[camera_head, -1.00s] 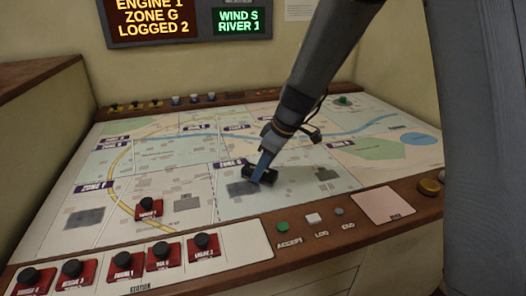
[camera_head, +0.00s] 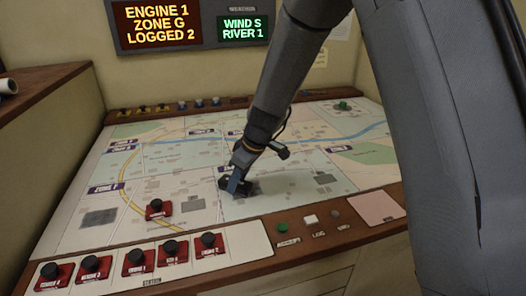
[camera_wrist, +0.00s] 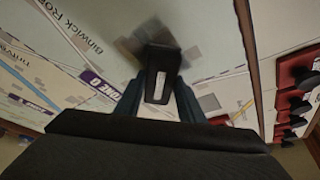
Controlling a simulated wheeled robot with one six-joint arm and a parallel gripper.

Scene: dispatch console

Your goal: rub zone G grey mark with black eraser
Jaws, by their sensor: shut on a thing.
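My gripper (camera_head: 238,182) is shut on the black eraser (camera_head: 231,188) and holds it low over the map. In the wrist view the eraser (camera_wrist: 163,66) shows between the blue fingers of the gripper (camera_wrist: 158,100), with a white label on it. The grey mark (camera_head: 253,188) lies on the map right by the eraser. In the wrist view the grey mark (camera_wrist: 134,45) shows beside and partly behind the eraser, which hides some of it. I cannot tell whether the eraser touches the map. The purple zone label (camera_wrist: 100,87) shows left of the gripper.
Another dark grey patch (camera_head: 98,218) lies in zone F. A red piece with a black knob (camera_head: 158,209) stands on the map. Several more red pieces (camera_head: 138,262) stand along the front strip. Buttons (camera_head: 311,219) sit on the wooden front edge.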

